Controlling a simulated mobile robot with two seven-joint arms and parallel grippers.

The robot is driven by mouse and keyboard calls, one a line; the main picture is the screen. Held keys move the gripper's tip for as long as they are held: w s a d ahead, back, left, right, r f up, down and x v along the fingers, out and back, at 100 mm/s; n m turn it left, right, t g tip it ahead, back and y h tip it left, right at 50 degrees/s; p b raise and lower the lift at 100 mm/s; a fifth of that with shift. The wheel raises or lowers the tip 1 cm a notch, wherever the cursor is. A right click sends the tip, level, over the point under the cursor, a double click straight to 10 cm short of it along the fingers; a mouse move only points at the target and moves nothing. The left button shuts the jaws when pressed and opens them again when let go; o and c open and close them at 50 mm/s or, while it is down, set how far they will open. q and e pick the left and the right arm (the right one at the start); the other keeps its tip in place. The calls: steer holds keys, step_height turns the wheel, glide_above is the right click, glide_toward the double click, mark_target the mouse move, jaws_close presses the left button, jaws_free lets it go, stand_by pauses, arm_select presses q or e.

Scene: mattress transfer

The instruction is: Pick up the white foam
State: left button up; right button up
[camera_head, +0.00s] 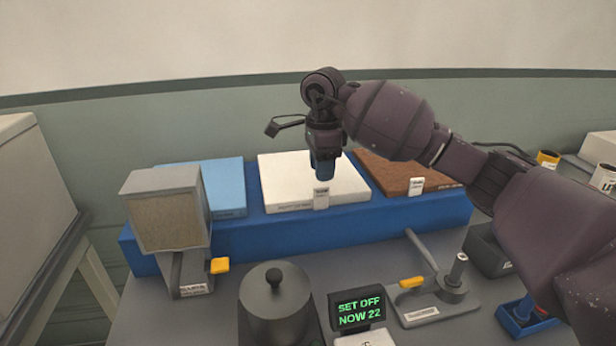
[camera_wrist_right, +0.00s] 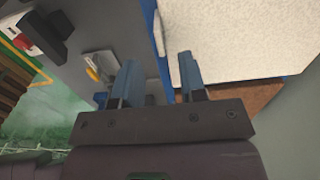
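The white foam (camera_head: 285,180) is a flat slab lying in the middle of the blue stand, with a small label at its front edge. It also shows in the right wrist view (camera_wrist_right: 245,40), at the upper right. My right gripper (camera_head: 323,172) points down over the right part of the foam in the head view. In the right wrist view its two blue fingers (camera_wrist_right: 160,80) stand apart with nothing between them, one finger by the foam's edge. Whether a finger touches the foam is unclear. My left gripper is not in view.
A blue slab (camera_head: 215,180) lies left of the foam and a brown slab (camera_head: 395,172) right of it on the blue stand (camera_head: 235,238). A beige block on a holder (camera_head: 167,212), a dark lidded pot (camera_head: 275,305), a display (camera_head: 357,308) and a lever device (camera_head: 440,290) stand in front.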

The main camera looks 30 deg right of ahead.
mark_target(321, 189)
steer(key=shift+f, duration=2.85)
steer(key=shift+c, duration=0.4)
jaws_close()
